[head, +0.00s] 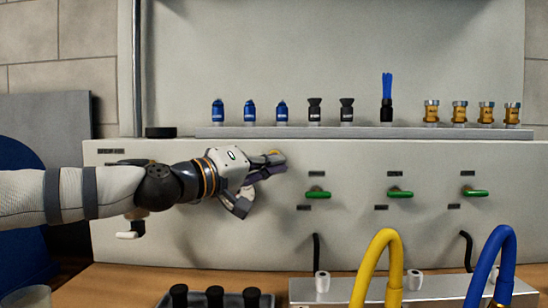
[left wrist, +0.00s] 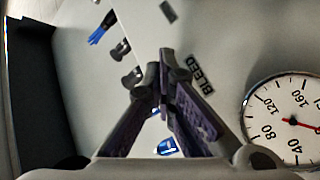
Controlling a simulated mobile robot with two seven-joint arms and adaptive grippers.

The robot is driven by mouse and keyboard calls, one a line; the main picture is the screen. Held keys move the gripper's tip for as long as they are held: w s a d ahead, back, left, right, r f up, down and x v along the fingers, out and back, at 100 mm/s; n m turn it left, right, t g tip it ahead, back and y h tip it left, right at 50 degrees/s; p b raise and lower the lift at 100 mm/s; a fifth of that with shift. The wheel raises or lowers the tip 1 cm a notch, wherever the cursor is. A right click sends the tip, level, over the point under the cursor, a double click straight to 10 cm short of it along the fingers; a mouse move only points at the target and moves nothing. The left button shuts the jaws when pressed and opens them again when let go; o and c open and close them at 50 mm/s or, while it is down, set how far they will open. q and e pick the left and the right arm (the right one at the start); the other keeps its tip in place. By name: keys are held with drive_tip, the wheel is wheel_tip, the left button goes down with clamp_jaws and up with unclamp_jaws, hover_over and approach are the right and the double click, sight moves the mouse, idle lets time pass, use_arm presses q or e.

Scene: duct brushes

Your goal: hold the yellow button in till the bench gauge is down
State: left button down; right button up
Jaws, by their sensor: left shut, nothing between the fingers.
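My left gripper (head: 281,167) reaches in from the left and its fingertips are at the face of the pale bench panel. It is shut and empty; the closed fingertips also show in the left wrist view (left wrist: 163,83), beside a BLEED label (left wrist: 200,74). A small yellow edge, likely the yellow button (head: 276,153), shows by the fingertips in the head view. The fingers hide it in the left wrist view, so I cannot tell whether it is pressed. The round white gauge (left wrist: 272,112) is at the right of the left wrist view, cut off by the edge. Its red needle points right.
A shelf (head: 365,132) above the panel holds blue, black and brass fittings and one blue brush (head: 386,95). Green handles (head: 400,193) line the panel to the right. A yellow hose (head: 377,262) and a blue hose (head: 492,255) arch up in front.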

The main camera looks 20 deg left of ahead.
idle(0.5)
use_arm(q)
drive_tip(key=shift+s+d+p, duration=0.25)
drive_tip(key=shift+s+p, duration=0.2)
drive_tip(key=shift+s, duration=0.5)
use_arm(e)
drive_tip(key=shift+w+r, duration=0.4)
drive_tip(key=shift+r, duration=0.05)
use_arm(q)
drive_tip(key=s+p, duration=0.1)
drive_tip(key=s, duration=0.1)
drive_tip(key=s+d+p, duration=0.1)
drive_tip(key=s, duration=0.1)
drive_tip(key=shift+s+d, duration=0.2)
drive_tip(key=shift+s, duration=0.2)
use_arm(e)
drive_tip(key=shift+w+r+t, duration=0.5)
drive_tip(key=shift+w+r, duration=0.6)
drive_tip(key=shift+r, duration=0.15)
